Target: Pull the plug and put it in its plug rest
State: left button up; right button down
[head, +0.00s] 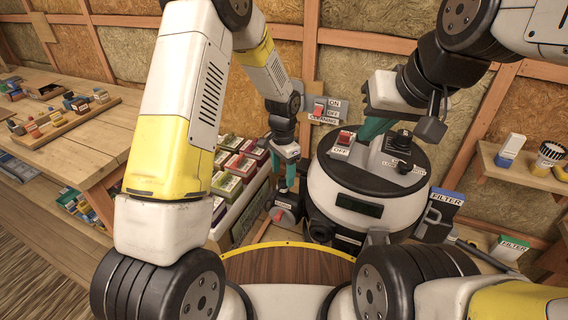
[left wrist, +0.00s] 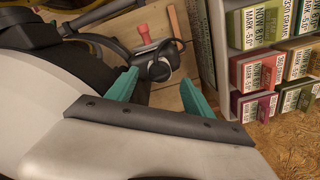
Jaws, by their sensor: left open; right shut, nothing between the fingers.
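My left gripper (head: 289,186) points down left of the round white-and-black machine (head: 345,205). It is open, its teal fingers apart in the left wrist view (left wrist: 160,80). A black rounded piece (left wrist: 160,66), which looks like the plug with its cable, lies between and beyond the fingertips there; I cannot tell whether they touch it. A red handle (left wrist: 144,33) stands just behind it. I cannot make out the plug rest for certain.
A shelf of small labelled boxes (head: 235,175) stands close left of my left gripper. A red switch (head: 319,108) with ON and OFF labels is on the wall. A wooden workbench (head: 75,130) fills the left.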

aim_at(283, 178)
pick_arm(q)
jog(key=shift+r, duration=1.85)
jog(key=shift+a+r, duration=0.15)
jog(key=shift+r, duration=0.2)
jog(key=s+a+r+n+t+h, duration=0.1)
jog(key=s+a+r+n, duration=0.15)
jog(key=r, duration=0.65)
jog(key=s+a+r+n+t, duration=0.2)
jog(key=s+a+r, duration=0.2)
jog(key=r, duration=0.4)
jog(key=s+a+r+n+t, duration=0.1)
jog(key=s+a+r, duration=0.1)
jog(key=s, duration=0.3)
jog(key=s+a+r+n+t, duration=0.1)
jog(key=s+a+r+n, duration=0.1)
jog(key=s+r, duration=0.2)
jog(key=s+a+r+n+t+h, duration=0.1)
jog(key=s+r+n, duration=0.1)
jog(key=s, duration=0.6)
jog(key=shift+a+r, duration=0.4)
jog(key=shift+r, duration=0.4)
